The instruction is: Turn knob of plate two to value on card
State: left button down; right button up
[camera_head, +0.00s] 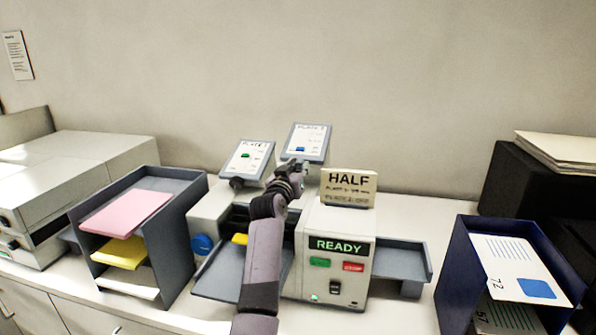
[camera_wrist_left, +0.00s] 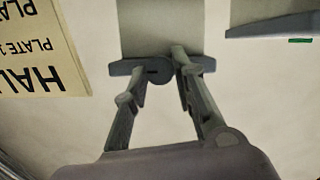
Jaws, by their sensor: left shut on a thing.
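The right tilted display (camera_head: 306,140), with a blue mark, stands behind the machine; its small heading is hard to read. The left display (camera_head: 247,157) has a green mark. The card (camera_head: 349,184) reads HALF in large letters, with smaller plate lines below; it also shows upside down in the left wrist view (camera_wrist_left: 35,50). My left gripper (camera_head: 297,166) is at the lower edge of the right display. In the left wrist view its fingers are shut on a dark grey knob (camera_wrist_left: 157,72). The knob's pointer and setting cannot be read. My right gripper is not in view.
The machine front (camera_head: 330,262) shows a READY sign with green and red buttons. A grey tray rack (camera_head: 178,240) with pink and yellow sheets stands left. A dark blue bin (camera_head: 458,275) with cards stands right. A side tray (camera_head: 405,262) juts from the machine.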

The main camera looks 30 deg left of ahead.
pick_arm(q)
jog(key=c, duration=1.3)
grip_release()
jog(key=v, duration=1.2)
jog(key=shift+a, duration=0.15)
